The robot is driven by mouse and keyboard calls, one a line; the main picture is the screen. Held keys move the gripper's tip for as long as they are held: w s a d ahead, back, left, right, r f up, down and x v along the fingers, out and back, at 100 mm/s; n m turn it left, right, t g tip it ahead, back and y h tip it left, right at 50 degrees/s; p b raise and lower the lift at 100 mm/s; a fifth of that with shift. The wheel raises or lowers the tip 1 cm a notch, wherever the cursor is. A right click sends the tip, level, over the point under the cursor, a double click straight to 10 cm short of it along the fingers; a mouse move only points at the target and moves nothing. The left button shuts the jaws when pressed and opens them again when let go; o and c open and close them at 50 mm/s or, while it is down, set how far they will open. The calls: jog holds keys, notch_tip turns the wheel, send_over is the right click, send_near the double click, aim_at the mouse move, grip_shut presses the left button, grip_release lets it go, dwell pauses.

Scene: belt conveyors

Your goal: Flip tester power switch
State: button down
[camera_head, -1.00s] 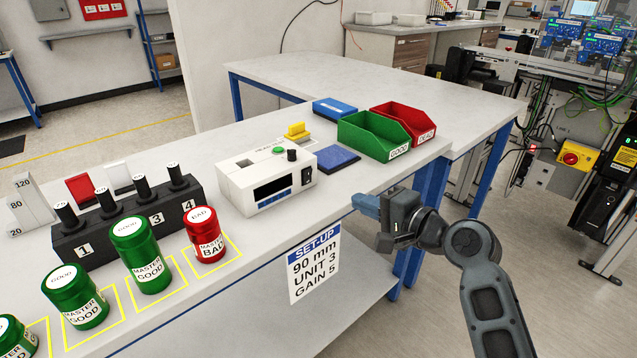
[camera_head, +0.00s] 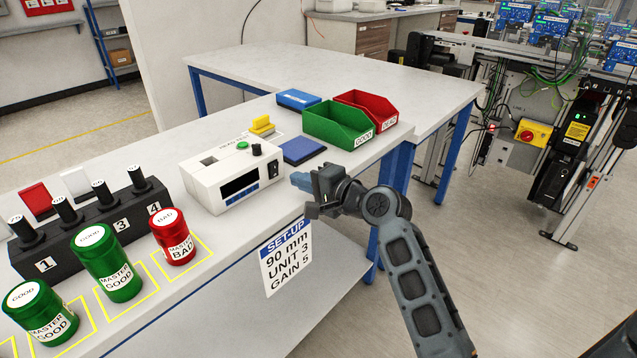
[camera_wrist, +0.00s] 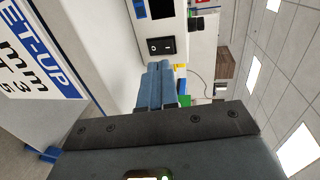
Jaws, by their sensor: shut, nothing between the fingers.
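The tester (camera_head: 231,178) is a white box on the bench. It has a dark display, a green button and a black knob on top. Its black power switch (camera_head: 273,170) is at the right end of the front face. In the wrist view the switch (camera_wrist: 161,46) is a black rocker with white marks, just beyond the fingertips. My gripper (camera_head: 293,179) is shut and empty, with blue fingers pointing left towards the switch. The fingers (camera_wrist: 158,68) appear close to the switch in the wrist view; I cannot tell whether they touch it.
A set-up card (camera_head: 287,258) hangs on the bench front below my gripper. A blue pad (camera_head: 303,151), a green bin (camera_head: 337,124) and a red bin (camera_head: 375,107) lie behind. Red and green master cans (camera_head: 172,238) stand at left, before a black block (camera_head: 88,232).

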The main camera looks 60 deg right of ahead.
aim_at(275, 165)
jog(key=shift+r+p+x, duration=0.15)
jog(key=shift+r+x, duration=0.05)
jog(key=shift+x, duration=0.7)
jog(key=shift+r+p+x, duration=0.15)
jog(key=shift+r+x, duration=0.05)
jog(key=shift+x, duration=0.7)
jog(key=shift+r+p+x, duration=0.15)
jog(key=shift+r+x, duration=0.1)
jog(key=shift+x, duration=0.6)
jog(key=shift+w, duration=0.1)
jog(key=shift+w+d+r+p, duration=0.1)
jog(key=shift+w+r+p, duration=0.15)
jog(key=shift+w+p, duration=0.1)
jog(key=shift+f, duration=0.15)
